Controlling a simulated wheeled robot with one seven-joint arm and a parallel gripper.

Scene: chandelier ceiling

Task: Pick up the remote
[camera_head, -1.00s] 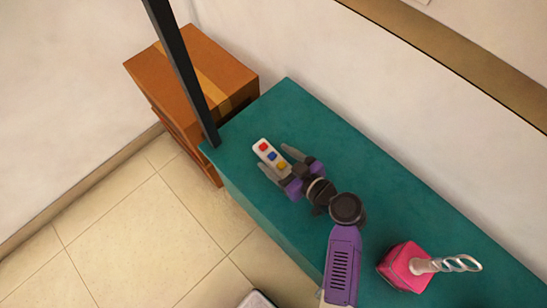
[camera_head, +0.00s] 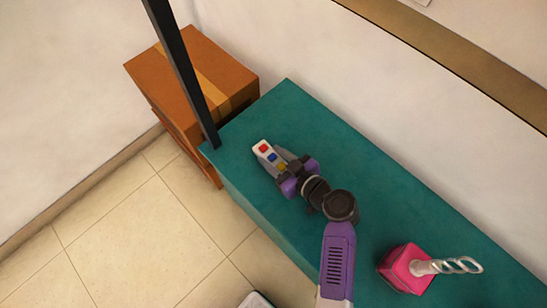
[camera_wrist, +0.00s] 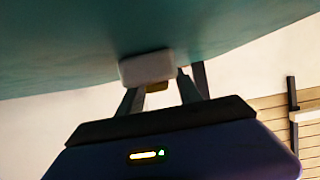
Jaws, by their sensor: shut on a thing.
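In the wrist view the pale end of the remote (camera_wrist: 147,68) shows at the fingertips, in front of the teal surface. A yellow spot shows below it, between the fingers. I cannot tell whether the remote still touches the surface.
A pink object with a silver twisted top (camera_head: 408,268) stands at the right on the teal surface. A dark post (camera_head: 183,75) rises near the left corner, before a brown box (camera_head: 160,75). A wall runs along the back. The middle of the surface behind my arm is clear.

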